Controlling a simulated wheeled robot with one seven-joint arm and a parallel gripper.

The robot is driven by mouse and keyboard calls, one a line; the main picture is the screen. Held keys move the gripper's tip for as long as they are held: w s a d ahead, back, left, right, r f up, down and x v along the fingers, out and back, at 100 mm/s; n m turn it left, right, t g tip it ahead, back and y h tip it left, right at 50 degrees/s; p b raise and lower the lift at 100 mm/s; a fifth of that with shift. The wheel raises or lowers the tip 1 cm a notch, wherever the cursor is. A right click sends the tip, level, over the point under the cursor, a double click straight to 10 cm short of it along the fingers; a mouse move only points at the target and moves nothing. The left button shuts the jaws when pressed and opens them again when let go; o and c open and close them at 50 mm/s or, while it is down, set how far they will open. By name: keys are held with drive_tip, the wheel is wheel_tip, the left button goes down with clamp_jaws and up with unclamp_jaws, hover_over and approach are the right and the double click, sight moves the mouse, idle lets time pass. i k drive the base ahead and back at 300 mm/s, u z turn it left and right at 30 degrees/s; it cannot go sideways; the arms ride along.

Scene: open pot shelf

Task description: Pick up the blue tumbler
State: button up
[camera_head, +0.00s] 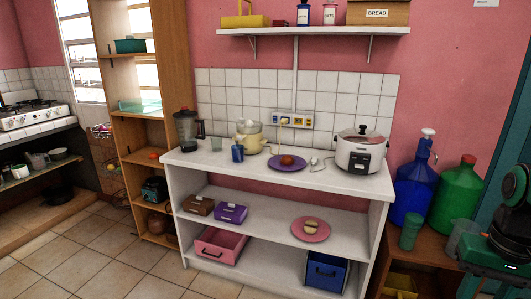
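The blue tumbler (237,153) stands upright on the white top of the shelf unit (345,183), left of the middle. It is small in this view. A clear greenish glass (216,145) stands to its left, and a cream-coloured appliance (249,137) stands close behind it to the right. A dark part of my arm shows at the right edge, far from the tumbler. I cannot make out my gripper's fingers there. Nothing of mine is near the tumbler.
A blender (187,130) stands left of the tumbler. A purple plate (287,163) with a round item and a white rice cooker (361,151) stand to its right. A wall shelf (315,32) hangs above. Tiled floor (95,255) is clear at left.

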sight(237, 150)
drive_tip(key=u, duration=0.2)
drive_tip(key=i, duration=1.45)
drive_tip(key=u, duration=0.7)
